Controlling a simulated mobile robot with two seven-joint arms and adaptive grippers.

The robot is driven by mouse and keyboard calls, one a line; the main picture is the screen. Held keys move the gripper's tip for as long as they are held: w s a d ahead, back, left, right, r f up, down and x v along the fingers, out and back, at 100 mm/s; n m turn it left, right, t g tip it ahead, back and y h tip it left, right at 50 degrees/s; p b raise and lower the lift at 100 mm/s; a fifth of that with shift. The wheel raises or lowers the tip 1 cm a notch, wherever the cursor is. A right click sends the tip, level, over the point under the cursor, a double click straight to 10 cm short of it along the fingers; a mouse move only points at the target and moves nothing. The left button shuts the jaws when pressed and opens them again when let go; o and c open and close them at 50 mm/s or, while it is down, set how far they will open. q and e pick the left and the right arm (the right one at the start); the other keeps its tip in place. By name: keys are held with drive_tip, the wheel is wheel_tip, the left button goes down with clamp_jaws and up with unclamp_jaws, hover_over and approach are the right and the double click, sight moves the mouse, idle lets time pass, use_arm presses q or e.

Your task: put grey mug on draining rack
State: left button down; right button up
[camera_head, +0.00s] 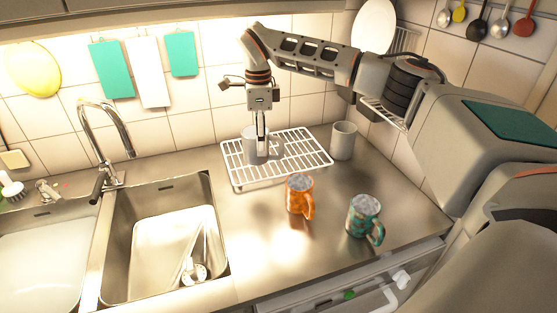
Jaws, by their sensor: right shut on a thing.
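My right gripper (262,148) points straight down over the white wire draining rack (307,148). It is shut on a grey mug (250,155), which is at the rack's left-centre. The gripper fingers cover part of the mug. The mug looks upright, and its base is at or just above the rack's wires; I cannot tell whether it touches them. My left gripper is out of view.
A light grey cup (344,141) stands right of the rack. An orange mug (300,195) and a teal patterned mug (363,217) stand on the steel counter (270,260) in front. A sink (160,245) with a tall tap (108,140) lies left.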

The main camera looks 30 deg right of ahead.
drive_tip(key=d+r+m, duration=0.2)
drive_tip(key=d+m, duration=0.8)
drive_tip(key=d, duration=0.5)
approach(301, 163)
drive_tip(key=shift+d+f+m, duration=0.1)
drive_tip(key=shift+f+m, duration=0.3)
drive_tip(key=shift+f, duration=1)
drive_tip(key=shift+f, duration=0.15)
drive_tip(key=o, duration=1.4)
wheel_tip(301, 163, up, 12)
drive_tip(key=shift+r, duration=0.15)
